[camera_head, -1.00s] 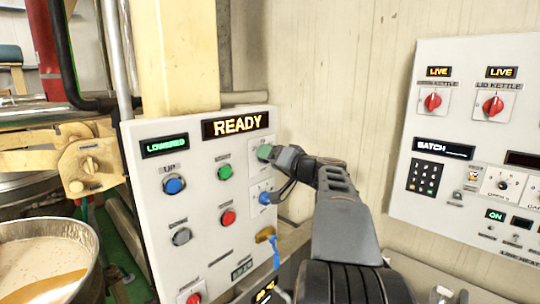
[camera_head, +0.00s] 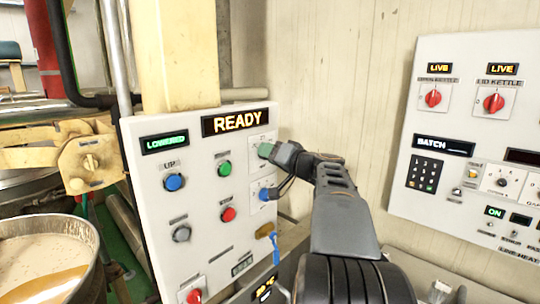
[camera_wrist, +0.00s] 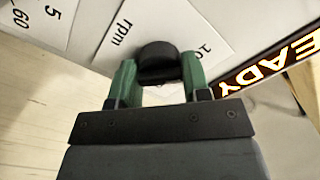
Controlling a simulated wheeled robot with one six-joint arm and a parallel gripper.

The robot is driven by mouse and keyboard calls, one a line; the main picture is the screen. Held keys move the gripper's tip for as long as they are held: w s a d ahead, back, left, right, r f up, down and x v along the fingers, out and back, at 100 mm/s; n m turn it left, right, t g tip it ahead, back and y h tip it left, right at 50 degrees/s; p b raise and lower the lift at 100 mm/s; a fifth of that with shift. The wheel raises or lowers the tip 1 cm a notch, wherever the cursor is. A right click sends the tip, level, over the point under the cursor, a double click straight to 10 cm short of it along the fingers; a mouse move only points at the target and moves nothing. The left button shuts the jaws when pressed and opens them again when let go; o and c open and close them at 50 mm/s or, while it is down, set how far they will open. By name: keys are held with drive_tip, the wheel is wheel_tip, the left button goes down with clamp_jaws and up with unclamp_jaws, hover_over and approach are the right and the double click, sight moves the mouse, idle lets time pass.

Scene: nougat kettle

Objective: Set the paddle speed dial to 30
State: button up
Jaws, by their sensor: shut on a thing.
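The paddle speed dial is a dark round knob (camera_wrist: 157,62) on a white scale plate marked "rpm" in the wrist view. My gripper (camera_wrist: 158,82) has its two green fingers on either side of the knob and is shut on it. The pointer and most of the scale are hidden, so I cannot read the setting; part of a number starting "10" shows beside the right finger. In the head view my gripper (camera_head: 268,150) is at the upper right of the white panel (camera_head: 205,255), covering the dial.
A lit READY display (camera_head: 235,122) is just above my gripper. A blue knob (camera_head: 264,194) sits below it, with green (camera_head: 224,169), blue (camera_head: 174,182) and red (camera_head: 228,214) buttons to the left. A second panel (camera_head: 455,110) is at the right. A kettle (camera_head: 45,260) stands lower left.

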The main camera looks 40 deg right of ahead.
drive_tip(key=m+b, duration=0.2)
drive_tip(key=m, duration=0.2)
drive_tip(key=shift+f, duration=0.1)
drive_tip(key=m+b, duration=0.1)
drive_tip(key=m, duration=0.4)
drive_tip(key=shift+m, duration=0.3)
drive_tip(key=m+p, duration=0.1)
drive_tip(key=m, duration=0.4)
drive_tip(key=m+p, duration=0.1)
drive_tip(key=m, duration=0.4)
drive_tip(key=shift+p, duration=0.3)
drive_tip(key=shift+m, duration=0.3)
drive_tip(key=o, duration=0.9)
